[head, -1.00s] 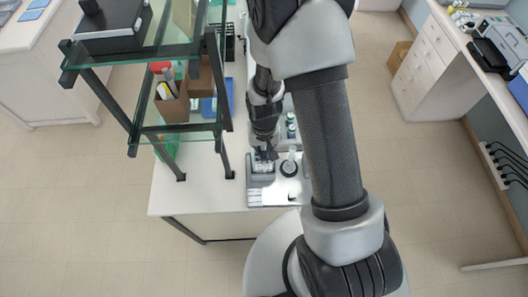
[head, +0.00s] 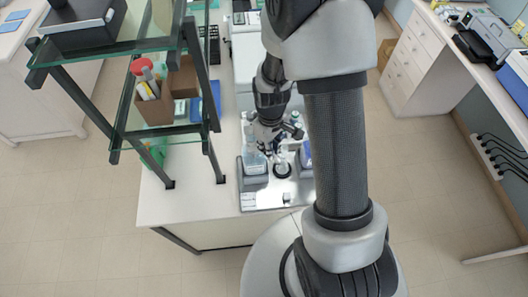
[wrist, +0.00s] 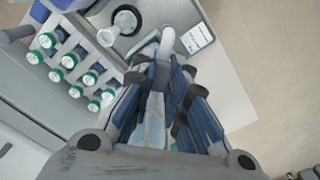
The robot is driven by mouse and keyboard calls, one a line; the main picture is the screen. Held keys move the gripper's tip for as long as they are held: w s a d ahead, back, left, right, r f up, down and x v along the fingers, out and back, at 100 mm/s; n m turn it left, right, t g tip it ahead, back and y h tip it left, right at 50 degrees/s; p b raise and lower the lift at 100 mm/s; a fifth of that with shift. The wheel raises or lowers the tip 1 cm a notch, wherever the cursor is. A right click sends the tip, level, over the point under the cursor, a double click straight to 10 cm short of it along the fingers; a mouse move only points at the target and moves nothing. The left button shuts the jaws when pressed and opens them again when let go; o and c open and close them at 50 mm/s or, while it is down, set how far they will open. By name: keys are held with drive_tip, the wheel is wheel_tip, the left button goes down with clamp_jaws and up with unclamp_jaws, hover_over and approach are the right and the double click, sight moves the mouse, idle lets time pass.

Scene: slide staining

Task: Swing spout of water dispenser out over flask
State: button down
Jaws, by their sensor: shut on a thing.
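My gripper (head: 270,148) is over the bench by the water dispenser (head: 254,164). In the wrist view my gripper (wrist: 172,68) is shut on a pale part, apparently the spout (wrist: 166,46), whose end sticks out past the blue finger pads. The clear flask (head: 282,160) stands upright on a dark round pad, right of the dispenser in the head view. In the wrist view the flask (wrist: 125,20) is up and left of the fingertips, apart from them. The fingers hide much of the spout, and I cannot tell if its tip is above the flask mouth.
Several green-capped bottles (wrist: 88,78) stand in a rack close to my gripper. A white label card (wrist: 197,38) lies on the metal tray (head: 292,193). A glass shelf (head: 120,135) with a brown box (head: 155,110) stands to the left. The bench front is clear.

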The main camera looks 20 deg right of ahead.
drive_tip(key=w+d+n+b, duration=0.3)
drive_tip(key=w+d+n, duration=0.1)
drive_tip(key=n, duration=0.6)
drive_tip(key=shift+w+b, duration=0.35)
drive_tip(key=shift+w, duration=0.05)
drive_tip(key=c, duration=1.6)
unclamp_jaws()
drive_tip(key=shift+o, duration=0.2)
wheel_tip(320, 180, up, 12)
